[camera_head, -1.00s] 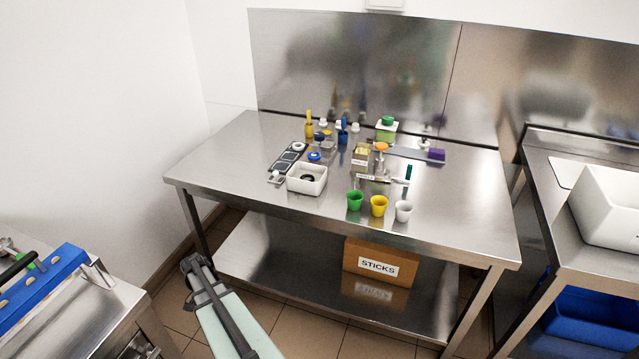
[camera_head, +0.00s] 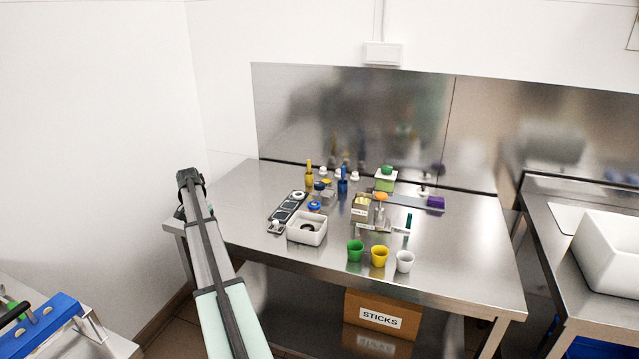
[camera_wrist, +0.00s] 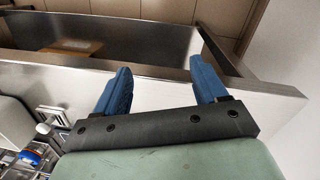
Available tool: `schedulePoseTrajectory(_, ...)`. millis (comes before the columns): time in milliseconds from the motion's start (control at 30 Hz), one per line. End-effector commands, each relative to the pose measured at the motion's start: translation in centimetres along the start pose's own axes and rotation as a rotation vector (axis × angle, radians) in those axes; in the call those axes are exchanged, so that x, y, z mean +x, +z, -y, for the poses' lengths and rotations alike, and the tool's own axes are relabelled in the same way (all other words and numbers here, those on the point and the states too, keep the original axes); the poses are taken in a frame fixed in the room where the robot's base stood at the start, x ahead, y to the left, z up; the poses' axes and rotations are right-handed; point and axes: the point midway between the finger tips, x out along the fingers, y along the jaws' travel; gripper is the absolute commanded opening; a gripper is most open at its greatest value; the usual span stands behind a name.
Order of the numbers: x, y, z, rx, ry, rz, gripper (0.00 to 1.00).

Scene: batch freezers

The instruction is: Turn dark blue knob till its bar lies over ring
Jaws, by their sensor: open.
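A small dark blue knob (camera_head: 320,186) stands among the small items at the back left of the steel table (camera_head: 450,262). At this size I cannot make out its bar or a ring mark. My gripper (camera_wrist: 163,82) shows in the wrist view with two blue fingers spread apart and nothing between them. It is beyond the table's left edge, away from the knob. In the head view my raised arm hides most of it.
A white square bowl (camera_head: 306,228), a dark tray (camera_head: 288,208) and a blue-topped jar (camera_head: 314,206) stand near the knob. Yellow (camera_head: 309,176) and blue (camera_head: 342,181) upright items are close by. Green (camera_head: 355,251), yellow (camera_head: 379,257) and white cups stand in front.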

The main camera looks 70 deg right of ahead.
Motion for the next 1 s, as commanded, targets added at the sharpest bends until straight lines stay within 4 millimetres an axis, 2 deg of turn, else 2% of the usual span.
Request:
schedulePoseTrajectory(33,-1.9,-2.0,-0.6,0.018,-0.012,-0.013,0.72)
schedulePoseTrajectory(67,-3.0,-3.3,-1.6,0.046,-0.018,-0.018,0.72)
schedulePoseTrajectory(267,-6.6,-9.4,-9.2,0.276,-0.037,-0.016,0.72)
schedulePoseTrajectory(400,-9.7,-13.9,-16.0,0.463,-0.053,-0.015,0.72)
schedulePoseTrajectory(467,-11.1,-15.7,-19.2,0.545,-0.059,-0.014,0.72)
schedulePoseTrajectory(600,-14.3,-19.1,-26.8,0.732,-0.074,-0.013,0.72)
schedulePoseTrajectory(700,-16.4,-20.9,-31.9,0.850,-0.082,-0.012,0.72)
schedulePoseTrajectory(800,-18.0,-22.1,-36.1,0.946,-0.089,-0.011,0.72)
schedulePoseTrajectory(900,-19.2,-22.7,-39.0,1.012,-0.094,-0.009,0.72)
schedulePoseTrajectory(1000,-19.8,-22.9,-40.6,1.050,-0.097,-0.008,0.72)
